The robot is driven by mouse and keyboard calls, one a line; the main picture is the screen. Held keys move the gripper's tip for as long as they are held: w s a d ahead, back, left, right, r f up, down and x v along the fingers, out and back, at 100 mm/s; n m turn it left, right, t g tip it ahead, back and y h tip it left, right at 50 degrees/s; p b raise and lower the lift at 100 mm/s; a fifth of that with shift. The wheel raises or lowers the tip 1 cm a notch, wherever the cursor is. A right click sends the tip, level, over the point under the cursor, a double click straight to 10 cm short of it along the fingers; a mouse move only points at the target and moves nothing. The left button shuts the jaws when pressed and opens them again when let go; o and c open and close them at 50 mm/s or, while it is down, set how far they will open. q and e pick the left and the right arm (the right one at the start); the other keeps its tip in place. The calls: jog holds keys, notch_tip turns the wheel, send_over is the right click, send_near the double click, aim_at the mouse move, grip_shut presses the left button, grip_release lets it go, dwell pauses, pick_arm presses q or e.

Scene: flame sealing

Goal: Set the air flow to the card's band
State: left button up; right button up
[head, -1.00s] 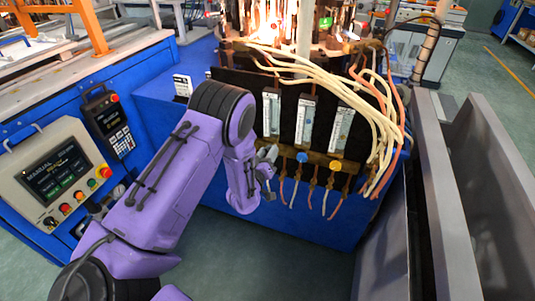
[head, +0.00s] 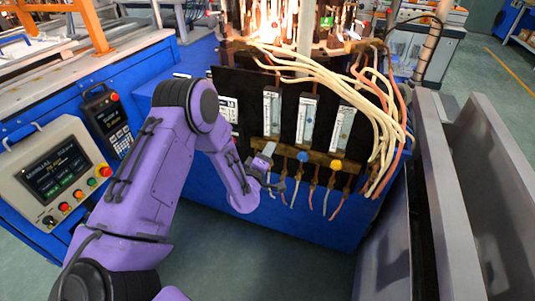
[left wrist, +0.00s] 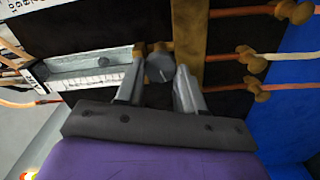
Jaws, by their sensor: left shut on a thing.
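Three upright flow meters stand on a black panel: the left one (head: 271,110), the middle one (head: 305,118) and the right one (head: 342,124). A blue knob (head: 303,156) sits under the middle one and a yellow knob (head: 336,165) under the right one. My left gripper (head: 265,158) is at the foot of the left meter. In the left wrist view, its fingers are shut on a round grey knob (left wrist: 160,67). The left meter's tube (left wrist: 90,72) shows a round float in it. A white card (head: 228,109) is on the panel, partly behind my arm; its text is unreadable.
Pale and orange hoses (head: 375,95) arch over the meters' right side. A brass manifold (head: 320,158) with small fittings and hoses runs below. A control box (head: 55,170) with a screen stands at left. Grey metal walls (head: 450,200) stand at right.

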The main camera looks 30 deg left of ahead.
dwell(0.4)
pick_arm(q)
jog(key=o, duration=1)
jog(key=b+v, duration=0.1)
jog(key=v, duration=0.9)
jog(key=shift+s+b, duration=0.3)
